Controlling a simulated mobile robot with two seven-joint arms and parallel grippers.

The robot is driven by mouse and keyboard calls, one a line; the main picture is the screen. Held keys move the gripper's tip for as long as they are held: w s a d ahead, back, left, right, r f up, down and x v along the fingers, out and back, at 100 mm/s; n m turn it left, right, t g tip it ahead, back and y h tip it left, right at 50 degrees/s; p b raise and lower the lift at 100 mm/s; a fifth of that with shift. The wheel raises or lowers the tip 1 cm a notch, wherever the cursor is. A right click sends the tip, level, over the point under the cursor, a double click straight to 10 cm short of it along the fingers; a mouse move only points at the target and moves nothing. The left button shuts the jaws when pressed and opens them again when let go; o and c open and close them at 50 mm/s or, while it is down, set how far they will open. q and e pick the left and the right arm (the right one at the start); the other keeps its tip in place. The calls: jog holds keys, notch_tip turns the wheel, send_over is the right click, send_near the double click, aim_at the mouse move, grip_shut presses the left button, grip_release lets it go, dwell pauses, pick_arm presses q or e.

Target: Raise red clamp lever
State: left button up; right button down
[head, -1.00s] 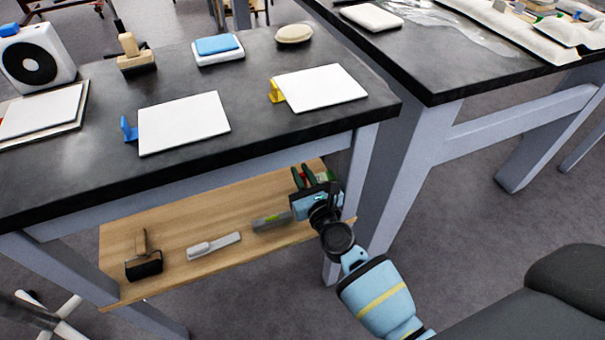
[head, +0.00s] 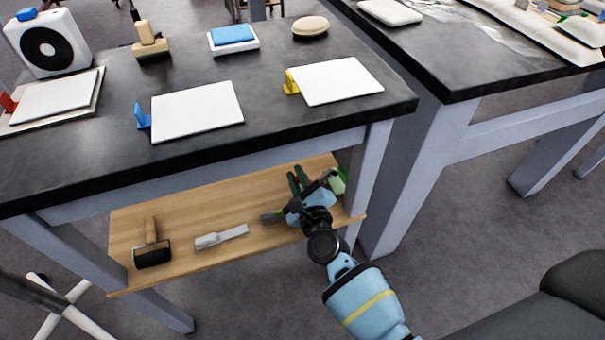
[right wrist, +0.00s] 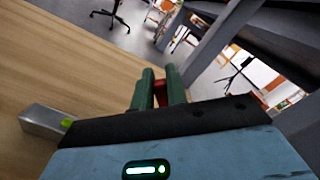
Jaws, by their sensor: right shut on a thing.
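A red clamp (head: 8,103) stands at the left edge of the head view, beside a white sheet on a board (head: 55,97) on the black table. It is partly cut off by the frame. My right gripper (head: 299,182) is far from it, low over the wooden shelf under the table. In the right wrist view its two green fingers (right wrist: 160,88) are shut on a small red thing (right wrist: 160,92), mostly hidden between them; what it is I cannot tell. My left gripper is out of view.
A blue clamp (head: 142,116) and a yellow clamp (head: 291,82) stand beside white sheets on the table. The shelf (head: 190,215) holds a black roller (head: 152,255), a grey-white tool (head: 221,237) and a light green thing (head: 339,182). The table's black edge overhangs the shelf.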

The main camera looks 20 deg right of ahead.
jog(key=n, duration=0.1)
jog(key=a+f+n, duration=0.1)
jog(key=shift+n, duration=0.3)
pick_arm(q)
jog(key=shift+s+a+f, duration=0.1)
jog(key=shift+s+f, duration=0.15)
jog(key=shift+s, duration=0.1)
pick_arm(e)
jog(key=shift+a+f+n, duration=0.1)
jog(key=shift+f+n, duration=0.15)
jog(key=shift+n, duration=0.15)
jog(key=c, duration=1.4)
grip_release()
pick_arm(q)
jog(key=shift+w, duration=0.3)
pick_arm(e)
jog(key=shift+s, duration=0.15)
